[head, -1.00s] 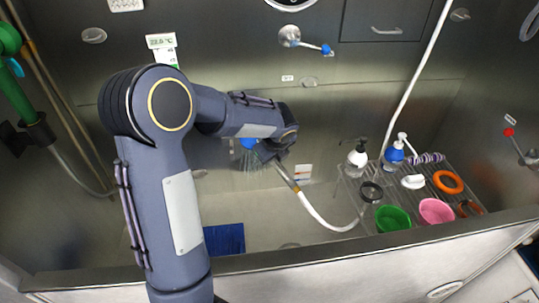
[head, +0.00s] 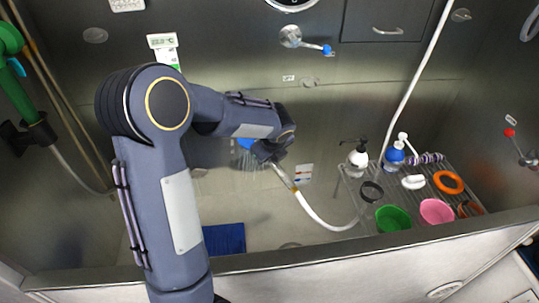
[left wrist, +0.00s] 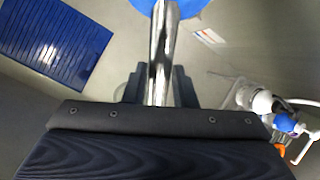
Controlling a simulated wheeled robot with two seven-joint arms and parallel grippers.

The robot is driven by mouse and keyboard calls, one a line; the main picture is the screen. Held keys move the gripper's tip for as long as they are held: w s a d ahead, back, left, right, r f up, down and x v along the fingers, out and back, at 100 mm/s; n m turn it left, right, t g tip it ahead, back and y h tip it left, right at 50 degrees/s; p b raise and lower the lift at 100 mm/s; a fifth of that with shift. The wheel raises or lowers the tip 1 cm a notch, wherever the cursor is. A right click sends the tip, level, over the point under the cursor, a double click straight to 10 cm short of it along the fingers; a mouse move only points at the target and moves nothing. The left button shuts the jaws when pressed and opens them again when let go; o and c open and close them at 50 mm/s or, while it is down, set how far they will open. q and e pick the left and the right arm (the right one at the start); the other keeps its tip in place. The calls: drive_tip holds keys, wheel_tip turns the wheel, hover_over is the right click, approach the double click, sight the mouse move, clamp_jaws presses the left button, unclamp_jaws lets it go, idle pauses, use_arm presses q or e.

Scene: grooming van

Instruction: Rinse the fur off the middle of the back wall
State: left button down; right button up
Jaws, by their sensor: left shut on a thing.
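My left gripper (head: 272,150) is shut on the shower head's silver handle, which shows in the left wrist view (left wrist: 162,50). The blue spray face of the shower head (head: 246,144) is at the gripper's left, close to the metal back wall (head: 225,70). Fine streaks of water show below the spray face. A white hose (head: 318,217) runs from the handle to the right. My arm covers part of the back wall, and I cannot make out any fur on it. My right gripper is not in view.
A rack (head: 350,197) on the right holds pump bottles (head: 357,160), a green bowl (head: 392,218), a pink bowl (head: 436,211) and an orange ring (head: 448,182). A blue mat (head: 224,238) lies in the tub. A tap lever (head: 312,45) sticks out above.

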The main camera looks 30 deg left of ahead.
use_arm(q)
drive_tip(key=shift+w+d, duration=0.3)
drive_tip(key=shift+d, duration=0.1)
wheel_tip(320, 180, up, 7)
drive_tip(key=p, duration=0.5)
drive_tip(key=shift+r, duration=0.1)
